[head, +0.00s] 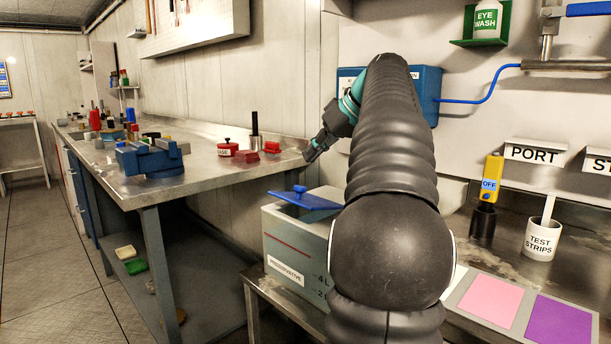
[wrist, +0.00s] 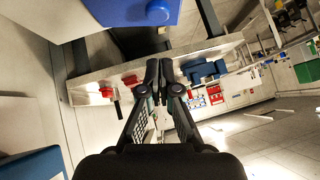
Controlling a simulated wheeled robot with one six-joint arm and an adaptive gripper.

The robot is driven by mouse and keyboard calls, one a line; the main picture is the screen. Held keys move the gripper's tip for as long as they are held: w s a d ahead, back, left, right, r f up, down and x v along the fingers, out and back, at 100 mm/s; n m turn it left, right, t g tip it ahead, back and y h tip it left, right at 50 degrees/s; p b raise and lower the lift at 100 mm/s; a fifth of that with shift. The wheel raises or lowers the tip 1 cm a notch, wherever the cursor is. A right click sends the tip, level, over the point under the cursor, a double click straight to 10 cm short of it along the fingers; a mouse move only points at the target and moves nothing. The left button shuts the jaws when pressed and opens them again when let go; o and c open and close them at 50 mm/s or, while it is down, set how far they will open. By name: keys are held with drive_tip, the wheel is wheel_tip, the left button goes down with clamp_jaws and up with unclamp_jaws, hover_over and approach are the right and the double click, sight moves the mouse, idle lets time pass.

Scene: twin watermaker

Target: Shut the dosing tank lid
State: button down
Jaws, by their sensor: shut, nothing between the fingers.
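The dosing tank (head: 283,245) is a grey box labelled "PRESERVATIVE", low in the middle of the head view and partly hidden by my arm. Its blue lid (head: 312,202), with a blue knob on top, is tilted, and a dark gap shows under it. The lid also shows at the top of the wrist view (wrist: 120,12), close by. My gripper (head: 308,158) is shut and empty. It is apart from the lid, above it in the head view. The fingertips (wrist: 157,68) meet in the wrist view.
A steel workbench (head: 205,180) stands to the left, with a blue vise (head: 150,160) and red items on it. A blue box (head: 428,95) hangs on the wall behind my arm. At right are a test strips cup (head: 541,240), a yellow meter (head: 491,180) and coloured pads (head: 490,300).

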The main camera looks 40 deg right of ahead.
sight(306, 200)
drive_tip(key=f, duration=0.2)
drive_tip(key=w+a+f, duration=0.1)
drive_tip(key=shift+f+b, duration=0.3)
drive_tip(key=shift+b, duration=0.05)
drive_tip(key=shift+a+f, duration=0.2)
drive_tip(key=shift+f, duration=0.6)
